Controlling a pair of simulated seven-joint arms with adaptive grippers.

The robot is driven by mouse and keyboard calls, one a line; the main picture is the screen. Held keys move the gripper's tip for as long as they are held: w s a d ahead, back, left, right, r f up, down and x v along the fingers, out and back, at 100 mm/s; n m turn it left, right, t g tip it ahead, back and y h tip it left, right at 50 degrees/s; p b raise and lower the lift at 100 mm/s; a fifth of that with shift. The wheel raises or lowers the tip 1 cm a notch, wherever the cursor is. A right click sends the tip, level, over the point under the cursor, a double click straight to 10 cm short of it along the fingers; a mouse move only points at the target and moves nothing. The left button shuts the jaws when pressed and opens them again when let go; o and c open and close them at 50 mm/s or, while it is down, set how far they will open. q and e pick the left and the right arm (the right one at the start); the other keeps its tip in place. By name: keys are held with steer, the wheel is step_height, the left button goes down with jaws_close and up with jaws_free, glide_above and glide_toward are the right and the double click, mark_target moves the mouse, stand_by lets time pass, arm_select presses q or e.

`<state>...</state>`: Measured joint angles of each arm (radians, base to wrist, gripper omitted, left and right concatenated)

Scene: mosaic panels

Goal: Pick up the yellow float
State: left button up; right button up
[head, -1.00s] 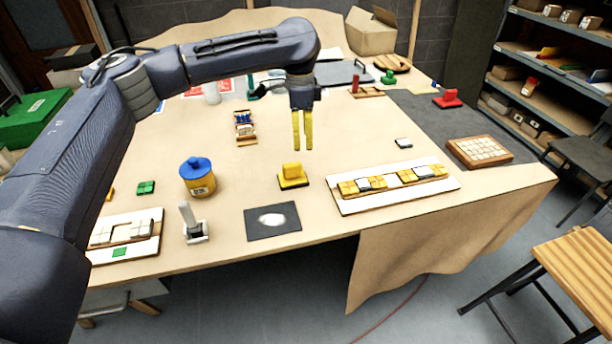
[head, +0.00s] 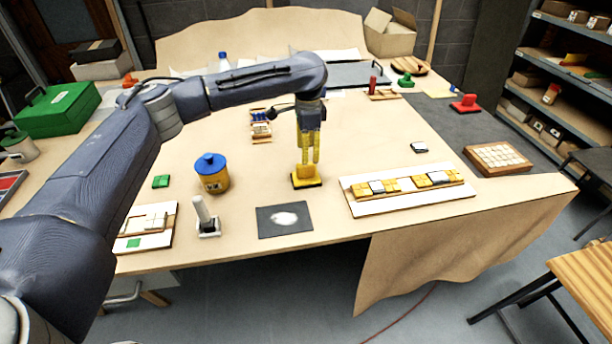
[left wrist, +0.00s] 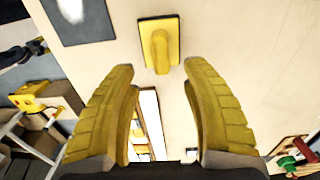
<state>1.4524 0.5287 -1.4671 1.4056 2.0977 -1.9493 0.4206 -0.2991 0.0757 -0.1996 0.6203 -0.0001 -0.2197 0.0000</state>
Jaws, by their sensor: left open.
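The yellow float (head: 307,180) is a yellow handle on a flat yellow plate with a dark underside. It sits flat on the table, right of the blue-lidded yellow tub. It also shows near the top middle of the left wrist view (left wrist: 160,42). My left gripper (head: 309,162) points down right at the float's handle in the head view. In the left wrist view its yellow fingers (left wrist: 160,70) are spread apart, with the float beyond their tips and nothing between them. Whether a finger touches the handle cannot be told. My right gripper is not seen.
The blue-lidded tub (head: 213,173) and a grey-handled tool (head: 206,216) stand to the left. A dark sheet with a white patch (head: 284,220) lies just in front. A white board with yellow and white tiles (head: 408,190) lies to the right. The table's front edge is near.

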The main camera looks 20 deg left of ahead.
mark_target(306, 166)
arm_select(q)
steer(key=shift+a+f, duration=0.2)
steer(key=shift+f, duration=2.85)
steer(key=shift+c, duration=0.2)
jaws_close()
